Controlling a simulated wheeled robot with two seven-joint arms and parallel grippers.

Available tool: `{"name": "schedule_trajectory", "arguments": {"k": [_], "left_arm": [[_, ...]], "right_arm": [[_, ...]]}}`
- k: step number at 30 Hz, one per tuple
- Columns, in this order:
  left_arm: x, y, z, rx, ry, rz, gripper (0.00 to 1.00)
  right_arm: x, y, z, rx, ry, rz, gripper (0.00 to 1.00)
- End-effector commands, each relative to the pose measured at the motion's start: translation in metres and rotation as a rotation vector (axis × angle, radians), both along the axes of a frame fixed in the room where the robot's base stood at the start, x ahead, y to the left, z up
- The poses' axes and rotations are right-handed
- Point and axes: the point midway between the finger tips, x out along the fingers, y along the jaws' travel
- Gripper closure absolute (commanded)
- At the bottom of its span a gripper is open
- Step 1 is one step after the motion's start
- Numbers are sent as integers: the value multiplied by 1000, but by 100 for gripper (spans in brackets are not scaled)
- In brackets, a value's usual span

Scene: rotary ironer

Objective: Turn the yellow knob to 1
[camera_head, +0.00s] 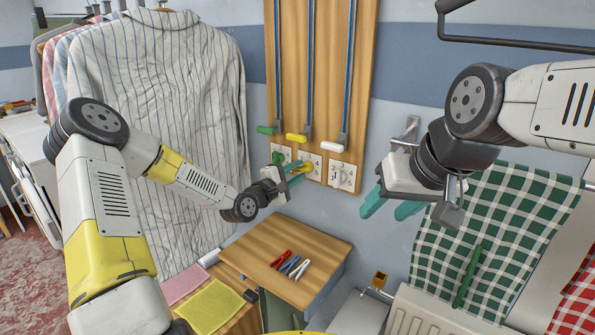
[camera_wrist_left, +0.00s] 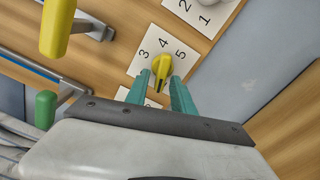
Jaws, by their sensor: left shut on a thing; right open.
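The yellow knob (camera_wrist_left: 161,66) sits on a white dial plate (camera_wrist_left: 138,66) on the wooden wall panel. In the left wrist view the numbers 3, 4 and 5 show on this plate; its lower part is hidden by my gripper. My left gripper (camera_wrist_left: 160,84) has its teal fingers on either side of the knob and is shut on it. In the head view the yellow knob (camera_head: 308,166) shows just beyond my left fingertips (camera_head: 299,169). Which number the knob points to I cannot tell. My right gripper (camera_head: 390,207) is open and empty, right of the panel.
A green lever (camera_head: 266,130), a yellow lever (camera_head: 296,137) and a white lever (camera_head: 333,142) hang above the dials. A white knob (camera_head: 343,178) is to the right. Below stands a wooden table (camera_head: 265,255) with clothespins (camera_head: 291,265). Striped shirts (camera_head: 165,90) hang left.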

Motion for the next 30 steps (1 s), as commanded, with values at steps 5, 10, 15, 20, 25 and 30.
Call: {"name": "schedule_trajectory", "arguments": {"k": [5, 10, 15, 20, 25, 30], "left_arm": [[0, 0, -3, -94, 66, 2, 100], [-1, 0, -4, -151, 106, 2, 100], [-1, -1, -4, -182, 127, 2, 100], [-1, -1, -5, -191, 135, 1, 100], [-1, -1, -5, -192, 135, 1, 100], [-1, -1, -5, -191, 135, 1, 69]], "right_arm": [[0, 0, 0, 0, 0, 0, 51], [0, 0, 0, 0, 0, 0, 51], [0, 0, 0, 0, 0, 0, 51], [0, 0, 0, 0, 0, 0, 51], [0, 0, 0, 0, 0, 0, 51], [0, 0, 0, 0, 0, 0, 51]]}}
